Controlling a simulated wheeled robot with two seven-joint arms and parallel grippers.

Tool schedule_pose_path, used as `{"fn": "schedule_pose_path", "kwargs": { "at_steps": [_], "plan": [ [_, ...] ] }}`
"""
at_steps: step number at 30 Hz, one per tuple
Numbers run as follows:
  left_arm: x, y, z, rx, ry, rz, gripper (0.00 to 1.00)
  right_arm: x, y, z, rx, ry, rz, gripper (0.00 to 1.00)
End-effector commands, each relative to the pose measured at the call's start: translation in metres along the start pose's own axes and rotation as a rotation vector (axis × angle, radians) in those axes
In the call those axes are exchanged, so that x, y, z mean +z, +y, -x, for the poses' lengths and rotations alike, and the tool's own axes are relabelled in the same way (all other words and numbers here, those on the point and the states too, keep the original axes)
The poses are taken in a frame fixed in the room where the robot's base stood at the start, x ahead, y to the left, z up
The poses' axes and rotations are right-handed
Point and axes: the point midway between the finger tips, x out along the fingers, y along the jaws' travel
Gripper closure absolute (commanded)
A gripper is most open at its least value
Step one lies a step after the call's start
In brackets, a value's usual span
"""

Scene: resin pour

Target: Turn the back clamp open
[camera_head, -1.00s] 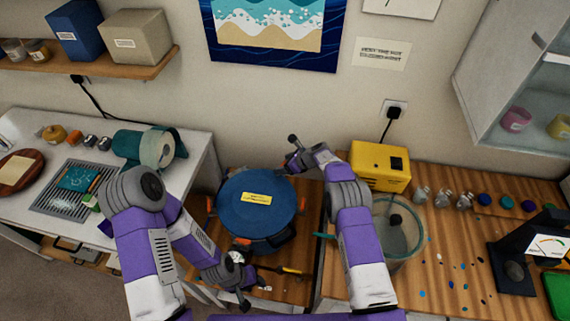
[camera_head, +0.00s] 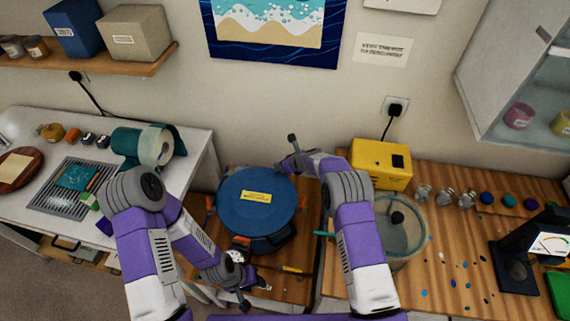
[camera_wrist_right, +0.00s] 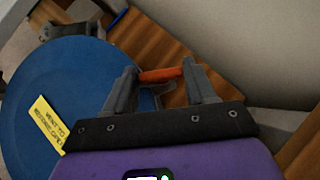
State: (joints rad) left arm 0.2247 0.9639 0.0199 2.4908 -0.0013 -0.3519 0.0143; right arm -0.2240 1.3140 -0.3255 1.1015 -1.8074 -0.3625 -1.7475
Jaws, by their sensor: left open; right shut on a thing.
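The blue round lid (camera_head: 256,215) with a yellow label sits on the pot on the low wooden table; it also shows in the right wrist view (camera_wrist_right: 45,85). In that view my right gripper (camera_wrist_right: 165,76) is shut on the orange handle of the back clamp (camera_wrist_right: 160,75), at the lid's edge. In the head view my right gripper (camera_head: 284,156) is at the back edge of the lid, and the clamp is hidden there. Orange clamps show at the lid's left (camera_head: 210,203) and right (camera_head: 302,203). My left gripper (camera_head: 254,294) is open and empty in front of the pot.
A yellow box (camera_head: 380,165) and a clear round vessel (camera_head: 400,232) stand on the right bench, close to my right arm. A teal cylinder (camera_head: 140,145) lies on the left bench. A thin tool (camera_head: 292,269) lies in front of the pot.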

Motion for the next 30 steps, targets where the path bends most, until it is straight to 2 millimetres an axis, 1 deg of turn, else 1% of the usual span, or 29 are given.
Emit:
{"fn": "schedule_pose_path", "kwargs": {
  "at_steps": [1, 6, 9, 12, 16, 25, 30],
  "plan": [
    [0.000, -0.005, -0.013, 0.000, 0.000, 0.000, 0.57, 0.000, 0.002, -0.003, -0.031, -0.006, -0.030, 0.75],
    [-0.002, -0.014, -0.038, 0.000, -0.001, 0.000, 0.57, -0.001, 0.004, -0.005, -0.145, -0.005, -0.144, 0.75],
    [-0.002, -0.018, -0.049, 0.000, -0.001, 0.000, 0.57, -0.001, 0.005, -0.004, -0.212, -0.004, -0.210, 0.75],
    [-0.002, -0.021, -0.055, 0.000, -0.001, 0.000, 0.57, 0.001, 0.006, -0.003, -0.278, -0.003, -0.277, 0.75],
    [-0.002, -0.021, -0.055, 0.000, 0.000, 0.000, 0.57, 0.002, 0.008, -0.002, -0.366, -0.002, -0.365, 0.75],
    [-0.002, -0.016, -0.042, 0.000, 0.000, 0.000, 0.57, 0.006, 0.009, -0.002, -0.569, -0.004, -0.568, 0.75],
    [-0.002, -0.016, -0.043, 0.000, 0.000, 0.000, 0.57, 0.006, 0.010, -0.004, -0.676, -0.007, -0.675, 0.75]
  ]
}}
